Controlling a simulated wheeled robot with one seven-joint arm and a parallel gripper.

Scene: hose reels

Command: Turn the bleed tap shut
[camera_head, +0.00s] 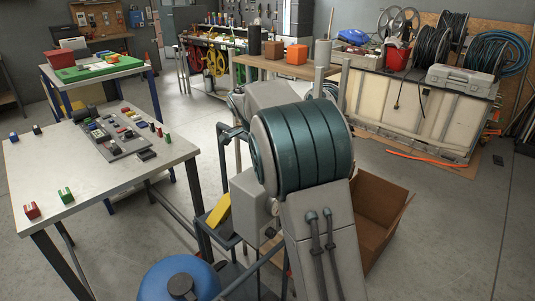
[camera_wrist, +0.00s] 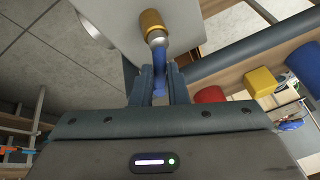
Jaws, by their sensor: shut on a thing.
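In the wrist view, the bleed tap is a small fitting with a brass-coloured end (camera_wrist: 152,22), a silver body (camera_wrist: 157,40) and a blue lever (camera_wrist: 160,66). It stands out from a light grey panel (camera_wrist: 190,22). My gripper (camera_wrist: 161,88) has its two dark fingers shut on the blue lever, one on each side. The lever's far end is hidden between the fingers. In the head view, neither the tap nor my gripper can be made out; my own arm fills the middle.
In the wrist view, a thick dark pipe (camera_wrist: 250,58) runs close to the right of my gripper. In the head view, a blue tank (camera_head: 180,280) and a cardboard box (camera_head: 378,215) stand beside my arm. A worktable (camera_head: 50,165) with small parts is at left.

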